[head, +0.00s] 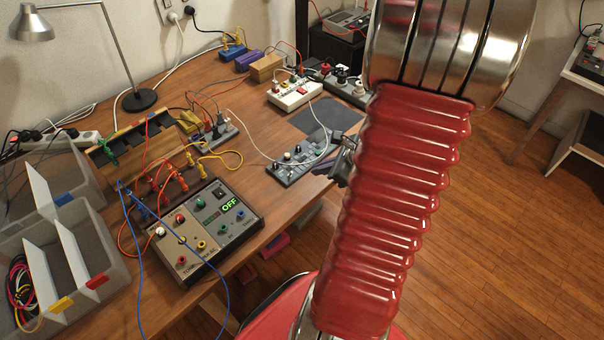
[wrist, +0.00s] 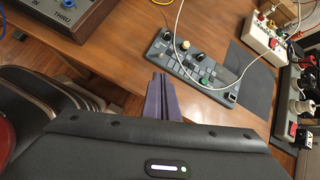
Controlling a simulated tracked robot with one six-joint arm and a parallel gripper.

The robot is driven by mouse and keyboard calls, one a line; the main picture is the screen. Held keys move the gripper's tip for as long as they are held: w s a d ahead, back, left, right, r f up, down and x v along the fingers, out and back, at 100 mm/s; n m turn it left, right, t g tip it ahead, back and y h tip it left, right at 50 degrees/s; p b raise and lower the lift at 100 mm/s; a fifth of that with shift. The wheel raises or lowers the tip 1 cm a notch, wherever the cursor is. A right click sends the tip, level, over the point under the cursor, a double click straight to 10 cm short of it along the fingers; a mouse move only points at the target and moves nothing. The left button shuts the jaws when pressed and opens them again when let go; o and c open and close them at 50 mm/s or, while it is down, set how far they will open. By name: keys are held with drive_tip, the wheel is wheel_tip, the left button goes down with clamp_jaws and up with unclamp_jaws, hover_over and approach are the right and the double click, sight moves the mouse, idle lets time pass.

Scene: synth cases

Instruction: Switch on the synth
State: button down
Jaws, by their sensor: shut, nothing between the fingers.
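A small grey synth-like panel (head: 292,164) with knobs and buttons lies near the table's right edge; it also shows in the wrist view (wrist: 205,73). A white cable loops over it. My gripper (head: 340,166) is just right of this panel in the head view, partly hidden by my red arm. In the wrist view its dark fingers (wrist: 160,84) are together, empty, near the panel's lower left side; I cannot tell if they touch it. A larger dark box (head: 205,232) with coloured jacks has a green "OFF" display (head: 229,205); its corner shows in the wrist view (wrist: 62,10).
A dark mat (head: 315,117) is between. Patch cables cross the table's left. A lamp (head: 140,101) and grey trays (head: 38,232) stand left.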

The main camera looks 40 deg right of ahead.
sight(291, 173)
drive_tip(key=shift+x, duration=5.05)
drive_tip(key=shift+r, duration=0.1)
